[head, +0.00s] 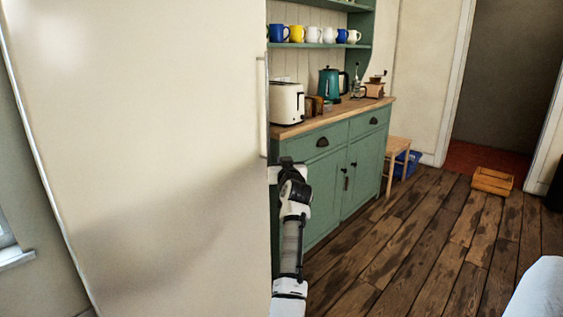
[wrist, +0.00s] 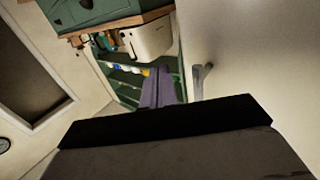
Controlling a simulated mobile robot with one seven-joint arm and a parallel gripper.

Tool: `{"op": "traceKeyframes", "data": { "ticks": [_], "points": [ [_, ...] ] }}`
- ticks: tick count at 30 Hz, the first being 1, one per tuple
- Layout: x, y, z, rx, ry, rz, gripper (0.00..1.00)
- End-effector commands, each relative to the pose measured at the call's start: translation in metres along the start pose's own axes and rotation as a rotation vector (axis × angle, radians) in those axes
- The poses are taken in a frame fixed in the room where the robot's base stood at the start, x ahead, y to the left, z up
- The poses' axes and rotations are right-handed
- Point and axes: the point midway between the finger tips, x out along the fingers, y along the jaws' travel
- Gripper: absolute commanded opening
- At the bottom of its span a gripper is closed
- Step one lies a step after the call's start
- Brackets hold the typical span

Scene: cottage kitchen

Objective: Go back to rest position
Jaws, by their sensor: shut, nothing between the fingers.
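My arm (head: 291,240) reaches up beside the right edge of a large cream door or panel (head: 130,150) in the head view. The end of the arm is partly hidden behind that edge, so the fingers do not show there. In the wrist view my gripper (wrist: 158,90) shows two grey-purple fingers side by side, shut and empty. The pale panel (wrist: 250,60) and its grey handle (wrist: 201,78) are to the right of the fingers, with a gap between handle and fingers.
A green cabinet (head: 355,170) with a wooden top stands just beyond my arm. It bears a white toaster (head: 287,103) and a teal kettle (head: 329,82). Mugs line the shelf above. A stool (head: 397,146) and wooden crate (head: 492,181) stand farther right. Wooden floor (head: 430,240) is open.

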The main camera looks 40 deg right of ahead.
Motion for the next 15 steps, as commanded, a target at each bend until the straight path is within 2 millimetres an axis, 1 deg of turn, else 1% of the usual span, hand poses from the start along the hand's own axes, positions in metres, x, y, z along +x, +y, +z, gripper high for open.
{"op": "traceKeyframes", "data": {
  "ticks": [1, 6, 10, 15],
  "points": [
    [-0.012, 0.013, 0.003, 0.001, 0.003, 0.007, 0.00],
    [-0.043, 0.037, 0.004, 0.000, 0.001, 0.008, 0.00],
    [-0.061, 0.051, 0.003, 0.002, 0.001, 0.008, 0.00],
    [-0.074, 0.061, 0.002, 0.000, 0.000, 0.007, 0.00]
  ]
}}
